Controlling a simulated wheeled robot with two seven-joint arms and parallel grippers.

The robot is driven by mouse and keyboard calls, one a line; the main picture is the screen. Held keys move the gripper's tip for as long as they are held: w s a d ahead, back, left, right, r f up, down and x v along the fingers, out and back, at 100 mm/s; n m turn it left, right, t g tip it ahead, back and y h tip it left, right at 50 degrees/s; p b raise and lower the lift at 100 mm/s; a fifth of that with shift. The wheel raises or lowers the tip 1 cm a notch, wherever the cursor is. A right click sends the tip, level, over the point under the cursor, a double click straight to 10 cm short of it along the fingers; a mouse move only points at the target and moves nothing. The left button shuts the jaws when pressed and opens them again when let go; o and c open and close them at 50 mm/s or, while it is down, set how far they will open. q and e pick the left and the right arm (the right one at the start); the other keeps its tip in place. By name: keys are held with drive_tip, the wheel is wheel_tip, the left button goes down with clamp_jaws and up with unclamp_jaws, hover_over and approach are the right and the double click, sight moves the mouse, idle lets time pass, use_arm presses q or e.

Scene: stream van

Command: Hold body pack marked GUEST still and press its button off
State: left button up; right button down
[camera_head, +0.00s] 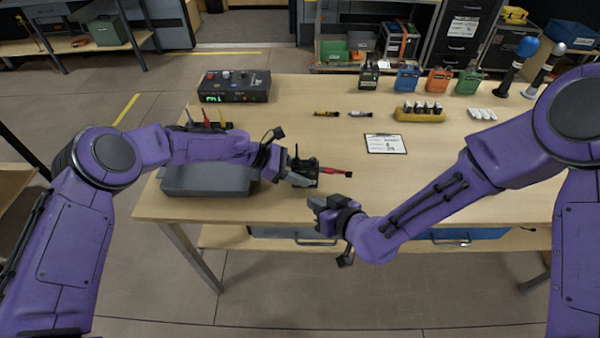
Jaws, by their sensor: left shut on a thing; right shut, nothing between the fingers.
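My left gripper (298,177) is shut on a small dark thing, probably a body pack, near the front edge of the table. A red stick-like part (335,171) juts out to the right beside it. The gripper hides most of the held thing, and I cannot read a GUEST mark or make out its button. My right gripper (318,202) is shut and empty, a little below and to the right of the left gripper. Black (368,77), blue (407,78), orange (439,80) and green (468,82) packs stand at the back; their marks are unreadable.
A control box (235,86) with a green display stands at the back left. A grey case (205,181) lies under my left arm. The table's middle is mostly clear.

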use_arm(q)
drive_tip(key=o, duration=1.2)
drive_tip(key=v, duration=1.2)
drive_tip(key=shift+f, duration=0.15)
